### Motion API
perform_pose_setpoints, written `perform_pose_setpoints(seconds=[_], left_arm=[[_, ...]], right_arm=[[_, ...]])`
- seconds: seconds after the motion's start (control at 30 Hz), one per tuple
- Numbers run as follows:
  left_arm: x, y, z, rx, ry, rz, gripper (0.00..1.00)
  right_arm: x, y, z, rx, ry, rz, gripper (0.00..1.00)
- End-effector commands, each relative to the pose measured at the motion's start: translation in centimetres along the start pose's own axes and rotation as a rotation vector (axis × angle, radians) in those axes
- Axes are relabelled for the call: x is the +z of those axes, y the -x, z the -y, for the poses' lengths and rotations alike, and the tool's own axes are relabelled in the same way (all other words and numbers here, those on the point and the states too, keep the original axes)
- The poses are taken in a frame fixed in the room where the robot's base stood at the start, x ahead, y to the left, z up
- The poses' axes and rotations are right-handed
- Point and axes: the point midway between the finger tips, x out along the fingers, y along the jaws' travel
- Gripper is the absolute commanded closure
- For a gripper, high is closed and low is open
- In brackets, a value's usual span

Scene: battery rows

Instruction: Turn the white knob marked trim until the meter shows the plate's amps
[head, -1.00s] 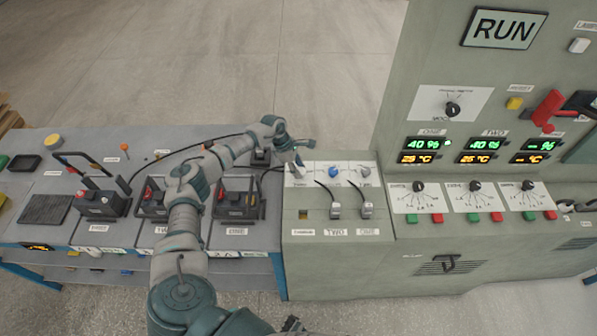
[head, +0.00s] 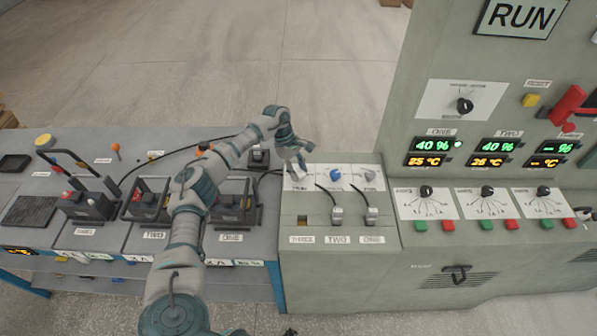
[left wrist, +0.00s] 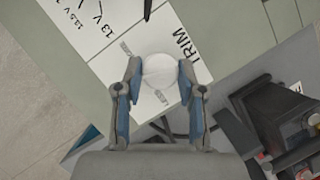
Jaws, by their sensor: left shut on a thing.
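The white trim knob (left wrist: 158,72) sits on a white panel (left wrist: 122,62) beside the printed word TRIM. My left gripper (left wrist: 158,80) has its two fingers on either side of the knob and is shut on it. In the head view my left gripper (head: 299,167) reaches down to the left end of the small white panel on the grey cabinet, and hides most of the knob there. The marks 13 V and 13.5 V show on the panel in the left wrist view. I cannot make out a meter needle or the plate's amps figure. My right gripper is not in view.
A blue knob (head: 335,174) and a grey knob (head: 369,175) stand to the right on the same panel. Black cables with plugs (head: 337,215) lie in front. Battery units (head: 233,205) stand on the left bench. Green and amber displays (head: 434,146) are on the upright cabinet.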

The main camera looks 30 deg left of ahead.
Motion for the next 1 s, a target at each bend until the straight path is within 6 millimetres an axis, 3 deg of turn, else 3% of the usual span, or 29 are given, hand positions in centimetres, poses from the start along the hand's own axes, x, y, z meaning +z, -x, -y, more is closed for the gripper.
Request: perform_pose_setpoints(seconds=[0.37, 0.4, 0.47, 0.8, 1.0], left_arm=[[0.0, 0.4, -0.2, 0.011, -0.002, 0.000, 0.96], [0.0, 0.4, -0.2, 0.011, -0.002, 0.000, 0.51], [0.1, 0.3, -0.2, 0.010, -0.002, 0.000, 0.37], [0.1, 0.4, -0.1, 0.004, -0.001, -0.001, 0.37], [0.1, 3.2, -0.2, 0.008, -0.001, 0.000, 0.37]], right_arm=[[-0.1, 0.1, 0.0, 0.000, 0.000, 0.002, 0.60], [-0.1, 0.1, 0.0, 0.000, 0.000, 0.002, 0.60], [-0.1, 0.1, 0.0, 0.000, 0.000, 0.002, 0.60], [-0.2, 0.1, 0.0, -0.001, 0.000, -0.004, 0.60], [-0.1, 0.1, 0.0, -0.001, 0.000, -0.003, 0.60]])
